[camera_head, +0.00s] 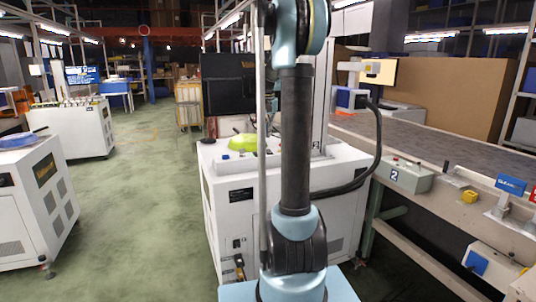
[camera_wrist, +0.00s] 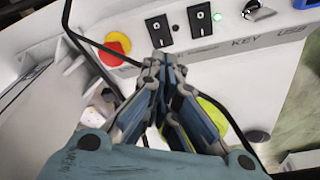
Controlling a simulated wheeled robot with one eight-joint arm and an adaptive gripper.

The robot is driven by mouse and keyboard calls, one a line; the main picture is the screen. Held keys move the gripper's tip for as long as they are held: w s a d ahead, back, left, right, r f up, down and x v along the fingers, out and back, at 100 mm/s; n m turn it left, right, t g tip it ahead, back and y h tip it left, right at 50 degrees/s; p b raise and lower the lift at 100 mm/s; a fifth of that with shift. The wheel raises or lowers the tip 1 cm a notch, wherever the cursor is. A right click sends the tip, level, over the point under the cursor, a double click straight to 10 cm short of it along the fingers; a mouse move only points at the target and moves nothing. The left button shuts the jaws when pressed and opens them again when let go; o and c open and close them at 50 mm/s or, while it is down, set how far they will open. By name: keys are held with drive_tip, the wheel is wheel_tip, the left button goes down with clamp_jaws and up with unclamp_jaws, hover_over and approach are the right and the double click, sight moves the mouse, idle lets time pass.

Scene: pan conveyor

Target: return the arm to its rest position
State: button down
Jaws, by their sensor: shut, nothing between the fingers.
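My gripper (camera_wrist: 163,68) shows in the wrist view with its fingers together, shut and empty. It hangs over a white machine cabinet whose panel (camera_wrist: 225,55) fills the top of that view. My arm (camera_head: 296,140) stands upright in the middle of the head view and its upper end runs out of the top edge. The gripper itself cannot be made out in the head view. A yellow-green object (camera_wrist: 212,118) shows partly behind the fingers in the wrist view; it also shows on the white cabinet in the head view (camera_head: 243,142).
The white cabinet (camera_head: 228,215) stands close behind my arm. A conveyor (camera_head: 440,150) with a grey control box (camera_head: 403,177) runs along the right. Another white cabinet (camera_head: 40,200) stands at the left. Green floor (camera_head: 140,220) between is clear. A red button (camera_wrist: 117,43) is near the fingers.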

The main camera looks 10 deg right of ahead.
idle(0.3)
drive_tip(key=s+a+f+n, duration=0.1)
drive_tip(key=s+a+f, duration=0.1)
drive_tip(key=s, duration=1)
drive_tip(key=s+a+f+n, duration=0.1)
drive_tip(key=s+a, duration=0.2)
drive_tip(key=s, duration=0.9)
drive_tip(key=s+a+f+n, duration=0.2)
drive_tip(key=s+f, duration=1.3)
drive_tip(key=s, duration=0.4)
drive_tip(key=shift+s+t+y, duration=0.3)
